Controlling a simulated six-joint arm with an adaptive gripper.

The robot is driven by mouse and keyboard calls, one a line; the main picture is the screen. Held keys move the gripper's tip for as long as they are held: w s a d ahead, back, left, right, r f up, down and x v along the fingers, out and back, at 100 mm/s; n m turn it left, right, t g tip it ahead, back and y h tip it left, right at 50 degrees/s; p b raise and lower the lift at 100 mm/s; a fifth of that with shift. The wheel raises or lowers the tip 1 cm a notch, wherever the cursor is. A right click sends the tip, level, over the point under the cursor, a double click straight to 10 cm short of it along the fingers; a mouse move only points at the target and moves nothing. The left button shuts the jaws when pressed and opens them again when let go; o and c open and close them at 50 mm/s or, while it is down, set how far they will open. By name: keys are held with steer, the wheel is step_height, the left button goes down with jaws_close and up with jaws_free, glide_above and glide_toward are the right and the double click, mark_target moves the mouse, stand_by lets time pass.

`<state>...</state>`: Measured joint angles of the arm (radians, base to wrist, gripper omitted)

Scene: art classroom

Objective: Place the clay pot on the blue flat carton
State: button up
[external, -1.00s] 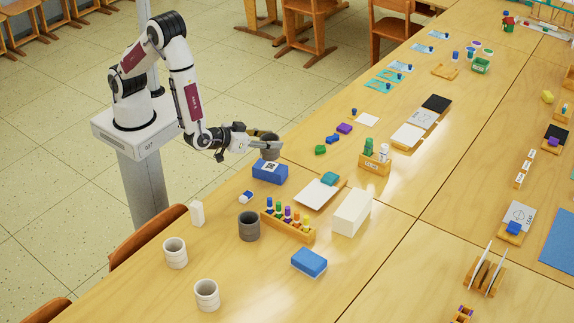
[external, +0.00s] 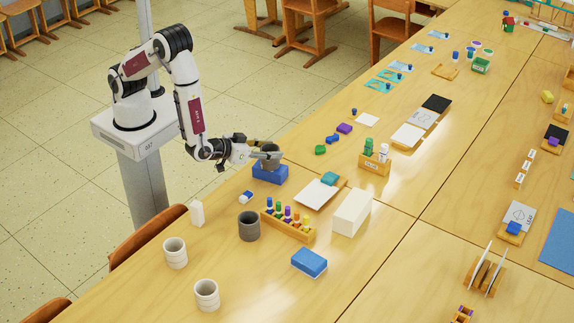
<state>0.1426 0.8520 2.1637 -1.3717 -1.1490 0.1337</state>
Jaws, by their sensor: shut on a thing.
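My gripper (external: 270,152) is shut on a dark grey clay pot (external: 269,163), partly hidden behind the fingers. The pot is upright, at the top of a blue carton (external: 270,176) near the table's edge by my base. The carton's top label is covered from this view. I cannot tell whether the pot touches the carton or hangs just above it. A second blue box (external: 309,263), low and flat, lies toward the front of the table with nothing on it.
Another dark grey pot (external: 249,226) stands left of a wooden rack of coloured bottles (external: 287,220). A white block (external: 352,212), a white sheet (external: 317,194) and two pale cups (external: 175,253) (external: 207,295) are nearby. Bare table surrounds the flat blue box.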

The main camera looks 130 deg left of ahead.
steer(key=shift+f, duration=0.1)
steer(key=o, duration=1.2)
steer(key=shift+s+d+r, duration=0.15)
steer(key=shift+d+r, duration=0.15)
steer(key=shift+d, duration=0.15)
steer(key=shift+v, duration=5.55)
